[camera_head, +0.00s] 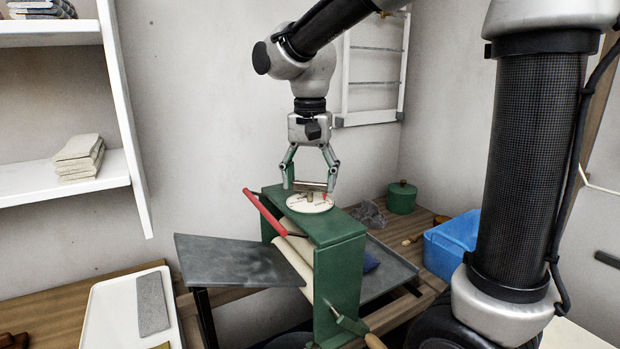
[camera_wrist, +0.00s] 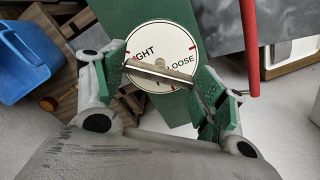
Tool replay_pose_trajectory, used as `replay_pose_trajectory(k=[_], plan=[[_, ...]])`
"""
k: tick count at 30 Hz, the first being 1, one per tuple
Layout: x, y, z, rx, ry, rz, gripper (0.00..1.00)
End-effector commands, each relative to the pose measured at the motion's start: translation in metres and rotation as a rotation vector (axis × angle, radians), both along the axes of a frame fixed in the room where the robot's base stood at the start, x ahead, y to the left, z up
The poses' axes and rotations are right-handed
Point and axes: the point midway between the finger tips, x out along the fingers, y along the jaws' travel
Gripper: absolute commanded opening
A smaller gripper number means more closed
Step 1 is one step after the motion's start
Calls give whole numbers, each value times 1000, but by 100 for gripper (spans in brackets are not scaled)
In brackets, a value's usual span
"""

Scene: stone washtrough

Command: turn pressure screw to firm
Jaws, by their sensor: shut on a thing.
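The pressure screw's metal crossbar (camera_head: 312,187) is above a round white dial (camera_head: 309,203) on top of a green roller press (camera_head: 338,228). My gripper (camera_head: 310,184) points down over the dial, its green-padded fingers shut on the bar's two ends. In the wrist view, the bar (camera_wrist: 158,72) spans between the fingers and lies slantwise across the dial (camera_wrist: 163,50). "LOOSE" and part of a word ending in "IGHT" can be read, with red marks near the rim. I see no "FIRM" label; the bar and left finger cover part of the dial.
A red lever (camera_head: 264,212) slants beside the press top at left. A grey board (camera_head: 240,262) extends left of the press. A green lidded pot (camera_head: 401,197) and a blue tub (camera_head: 455,243) stand at right. A white tray (camera_head: 105,318) is at lower left.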

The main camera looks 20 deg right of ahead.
Motion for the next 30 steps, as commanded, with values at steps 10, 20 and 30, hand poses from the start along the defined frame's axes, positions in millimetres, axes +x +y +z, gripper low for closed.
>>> replay_pose_trajectory(k=[10,20,30], plan=[[0,0,0,0,0,228,48],[0,0,0,0,0,542,48],[0,0,0,0,0,865,48]])
